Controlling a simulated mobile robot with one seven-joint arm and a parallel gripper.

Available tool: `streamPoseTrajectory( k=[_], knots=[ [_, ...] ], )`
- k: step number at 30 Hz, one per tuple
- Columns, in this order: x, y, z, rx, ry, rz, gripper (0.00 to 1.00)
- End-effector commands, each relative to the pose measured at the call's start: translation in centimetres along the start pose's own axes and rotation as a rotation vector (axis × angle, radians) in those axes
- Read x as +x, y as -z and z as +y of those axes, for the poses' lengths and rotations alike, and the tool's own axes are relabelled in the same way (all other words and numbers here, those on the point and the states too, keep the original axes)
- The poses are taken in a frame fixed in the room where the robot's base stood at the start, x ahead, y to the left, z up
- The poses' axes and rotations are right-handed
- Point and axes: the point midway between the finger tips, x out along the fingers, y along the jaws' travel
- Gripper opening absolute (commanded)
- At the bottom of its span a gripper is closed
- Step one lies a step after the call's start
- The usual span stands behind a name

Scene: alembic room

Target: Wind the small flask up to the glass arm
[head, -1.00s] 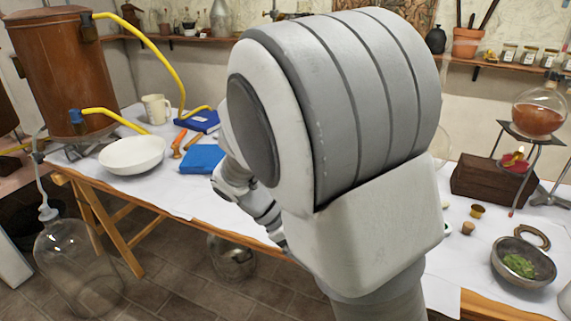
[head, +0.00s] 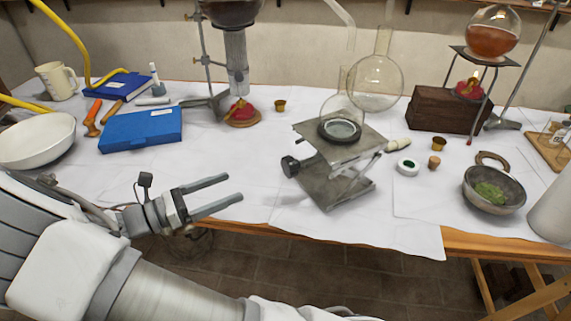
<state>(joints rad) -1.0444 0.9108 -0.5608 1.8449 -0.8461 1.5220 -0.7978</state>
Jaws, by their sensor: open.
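A small clear flask (head: 343,105) sits in a dark ring on the metal top plate of a lab jack (head: 340,192) in the middle of the table. The jack's black knob (head: 291,166) sticks out on its left side. A pale glass arm (head: 341,14) comes down from the top edge, above the small flask with a clear gap between them. My gripper (head: 233,188) is open and empty at the table's front edge, left of the jack and apart from the knob. Its two fingers point right.
A larger clear round flask (head: 376,84) is close behind the small one. A metal stand (head: 207,62) and red burner (head: 240,112) are behind left. A green-ringed lid (head: 407,167), cork (head: 434,162) and bowl (head: 494,204) lie right. Cloth between gripper and jack is clear.

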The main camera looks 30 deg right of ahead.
Motion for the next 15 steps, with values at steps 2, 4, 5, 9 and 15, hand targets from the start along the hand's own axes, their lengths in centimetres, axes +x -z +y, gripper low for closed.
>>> streamPoseTrajectory(
  k=[2, 4, 5, 9, 15],
  knots=[
    [1.4, 0.2, -0.1, 0.0, 0.004, 0.002, 0.96],
    [2.9, 0.2, -0.1, 0.001, 0.005, 0.003, 0.96],
    [3.5, 0.2, -0.1, 0.0, 0.006, 0.002, 0.96],
    [6.6, 0.3, -0.1, 0.002, 0.006, 0.003, 0.96],
    [11.0, 0.4, -0.2, 0.001, 0.006, 0.004, 0.96]
  ],
)
